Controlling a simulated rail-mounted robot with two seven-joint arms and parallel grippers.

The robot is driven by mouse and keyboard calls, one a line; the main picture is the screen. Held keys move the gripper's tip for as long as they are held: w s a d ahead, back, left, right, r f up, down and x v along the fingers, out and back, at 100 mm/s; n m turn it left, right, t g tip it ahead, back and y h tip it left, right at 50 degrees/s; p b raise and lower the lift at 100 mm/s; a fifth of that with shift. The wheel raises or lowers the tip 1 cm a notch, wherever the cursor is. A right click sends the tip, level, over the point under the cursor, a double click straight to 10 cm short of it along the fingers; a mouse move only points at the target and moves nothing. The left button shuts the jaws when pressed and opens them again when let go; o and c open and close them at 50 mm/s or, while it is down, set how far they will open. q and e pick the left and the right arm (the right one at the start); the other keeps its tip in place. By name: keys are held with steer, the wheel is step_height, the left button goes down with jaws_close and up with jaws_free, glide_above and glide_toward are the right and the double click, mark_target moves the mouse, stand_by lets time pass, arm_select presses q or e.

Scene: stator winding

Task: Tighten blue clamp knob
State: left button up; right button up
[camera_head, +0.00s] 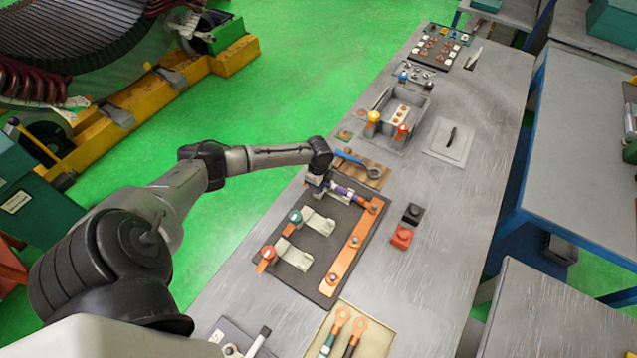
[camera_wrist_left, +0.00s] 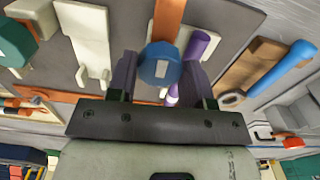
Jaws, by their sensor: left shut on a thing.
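The blue clamp knob (camera_wrist_left: 160,65) sits between the two fingers of my left gripper (camera_wrist_left: 158,82) in the left wrist view. The gripper is shut on it. An orange strip runs behind the knob, and a purple-sleeved lead (camera_wrist_left: 196,46) lies beside it. In the head view my left gripper (camera_head: 318,186) is over the far end of the dark fixture board (camera_head: 318,228) and hides the knob. A teal knob (camera_head: 295,216) and a red knob (camera_head: 268,253) are on the clamps nearer me. My right gripper is not in view.
A copper bar (camera_head: 352,250) runs along the board's right side. Black (camera_head: 413,212) and red (camera_head: 401,236) blocks stand to the right. A grey bin (camera_head: 400,118) is farther back. The table's right side is mostly clear.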

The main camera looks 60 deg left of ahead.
arm_select(q)
steer(key=m, duration=0.3)
steer(key=shift+w+r+m+b, duration=0.1)
steer(key=shift+w+m+b, duration=0.05)
steer(key=shift+m+b, duration=0.2)
steer(key=m+b, duration=0.1)
steer(key=m, duration=0.3)
steer(key=shift+m, duration=0.35)
steer(key=m+b, duration=0.1)
steer(key=m, duration=0.3)
steer(key=shift+d, duration=0.1)
steer(key=shift+m+b, duration=0.6)
steer(key=shift+m, duration=1.8)
steer(key=o, duration=0.9)
